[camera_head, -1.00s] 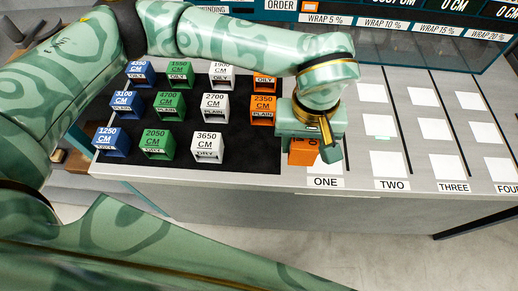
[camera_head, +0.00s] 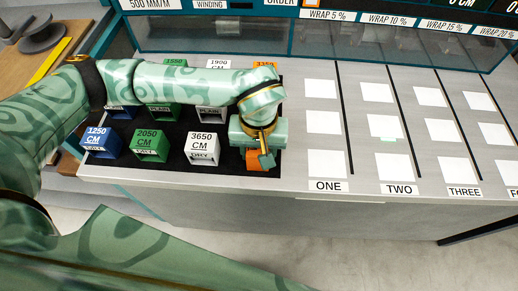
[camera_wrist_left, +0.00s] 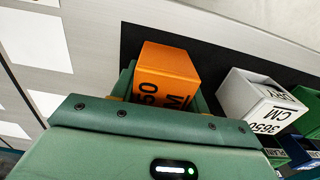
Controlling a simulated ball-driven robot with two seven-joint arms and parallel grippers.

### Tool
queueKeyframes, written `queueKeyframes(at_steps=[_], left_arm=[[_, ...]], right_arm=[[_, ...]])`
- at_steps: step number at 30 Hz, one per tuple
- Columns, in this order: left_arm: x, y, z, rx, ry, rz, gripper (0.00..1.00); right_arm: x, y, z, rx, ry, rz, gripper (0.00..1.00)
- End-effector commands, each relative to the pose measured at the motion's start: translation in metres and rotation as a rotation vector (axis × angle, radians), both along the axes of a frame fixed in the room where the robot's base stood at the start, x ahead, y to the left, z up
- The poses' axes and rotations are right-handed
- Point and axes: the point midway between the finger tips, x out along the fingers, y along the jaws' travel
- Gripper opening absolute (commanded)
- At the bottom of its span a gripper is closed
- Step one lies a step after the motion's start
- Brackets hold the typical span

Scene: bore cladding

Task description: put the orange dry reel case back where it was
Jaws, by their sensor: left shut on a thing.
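The orange case (camera_head: 257,160) is in my left gripper (camera_head: 262,150), which is shut on it. In the head view the case is mostly hidden by the gripper, at the front right corner of the black mat (camera_head: 228,161). In the left wrist view the orange case (camera_wrist_left: 168,72) sits between the fingers, with part of a black number and "M" showing. I cannot tell whether it touches the mat. My right gripper is not in view.
The white 3650 CM case (camera_head: 203,147) stands just left of the held case, with the green 2050 CM case (camera_head: 150,145) and blue 1250 CM case (camera_head: 101,142) further left. Another orange case (camera_head: 266,66) is behind. The white squares in column ONE (camera_head: 326,164) are empty.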

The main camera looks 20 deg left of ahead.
Motion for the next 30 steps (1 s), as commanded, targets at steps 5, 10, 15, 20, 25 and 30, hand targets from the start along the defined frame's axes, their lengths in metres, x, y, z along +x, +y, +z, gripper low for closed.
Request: queueKeyframes(at_steps=[5,10,15,20,25,30], left_arm=[[0.000,0.000,-0.003,-0.001,0.000,-0.002,0.09],[0.000,0.000,-0.003,0.000,0.001,-0.001,0.67],[0.000,0.000,-0.002,0.000,0.001,-0.001,0.67],[0.000,0.000,0.013,0.000,-0.002,-0.001,0.67],[0.001,0.000,0.054,-0.001,-0.009,0.000,0.67],[0.001,0.000,0.092,0.000,-0.006,-0.001,0.67]], right_arm=[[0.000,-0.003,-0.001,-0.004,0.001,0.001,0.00],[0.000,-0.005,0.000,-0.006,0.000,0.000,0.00],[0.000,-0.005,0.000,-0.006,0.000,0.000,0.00],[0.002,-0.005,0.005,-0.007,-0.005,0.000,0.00],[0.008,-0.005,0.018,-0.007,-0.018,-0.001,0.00],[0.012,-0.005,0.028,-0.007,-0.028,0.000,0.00]])
